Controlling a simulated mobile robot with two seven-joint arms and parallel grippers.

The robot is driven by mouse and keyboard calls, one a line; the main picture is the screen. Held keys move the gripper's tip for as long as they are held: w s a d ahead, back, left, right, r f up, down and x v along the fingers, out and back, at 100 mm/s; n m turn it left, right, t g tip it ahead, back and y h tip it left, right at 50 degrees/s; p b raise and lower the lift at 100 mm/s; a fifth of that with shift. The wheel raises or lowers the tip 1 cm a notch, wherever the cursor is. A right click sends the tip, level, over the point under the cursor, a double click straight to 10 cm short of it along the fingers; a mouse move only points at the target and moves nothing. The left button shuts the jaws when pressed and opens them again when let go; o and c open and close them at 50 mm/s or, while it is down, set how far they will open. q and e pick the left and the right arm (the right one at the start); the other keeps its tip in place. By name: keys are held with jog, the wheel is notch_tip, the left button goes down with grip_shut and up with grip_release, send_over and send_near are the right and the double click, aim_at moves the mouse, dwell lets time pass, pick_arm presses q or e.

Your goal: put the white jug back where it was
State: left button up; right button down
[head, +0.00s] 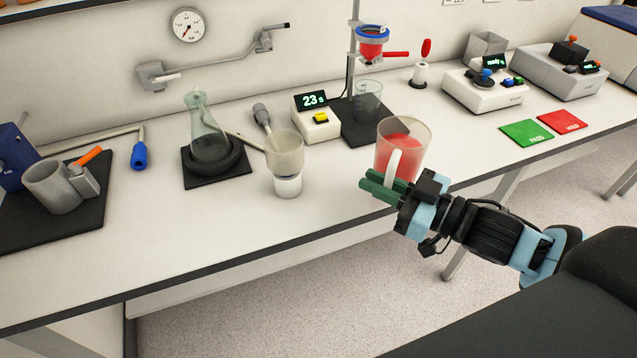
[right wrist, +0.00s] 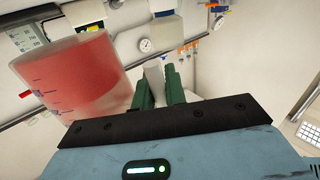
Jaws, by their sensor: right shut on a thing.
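The white jug (head: 412,140) is a clear, frosted beaker with a pale handle (head: 393,168) and red liquid inside. It is upright near the bench's front edge, right of centre in the head view. Whether its base touches the bench is hard to tell. My right gripper (head: 369,184) is shut on the handle, its green fingers on either side. In the right wrist view the jug (right wrist: 75,80) fills the left side, with graduation marks on its wall, and the handle (right wrist: 154,72) lies between the fingers (right wrist: 159,88). My left gripper is out of view.
Behind the jug are a timer reading 23 (head: 316,118) and a dark stand base (head: 358,130) with a clear beaker (head: 368,98). A cup on a white base (head: 286,160) stands left. Green (head: 527,132) and red (head: 562,122) cards lie right. Bench between jug and cards is clear.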

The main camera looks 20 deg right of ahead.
jog(key=x, duration=0.3)
jog(key=s+a+x, duration=0.1)
jog(key=x, duration=0.3)
jog(key=p+x, duration=0.1)
jog(key=x, duration=0.2)
jog(key=shift+w+a+f, duration=0.1)
jog(key=shift+a+f, duration=0.25)
jog(key=shift+a, duration=0.2)
jog(key=shift+f, duration=1.8)
jog(key=shift+a+f, duration=0.1)
jog(key=shift+f, duration=0.1)
jog(key=c, duration=1.4)
grip_release()
jog(key=shift+c, duration=0.2)
jog(key=shift+s+d, duration=0.25)
jog(key=b+v, duration=0.1)
jog(key=v, duration=1)
jog(key=shift+s, duration=0.2)
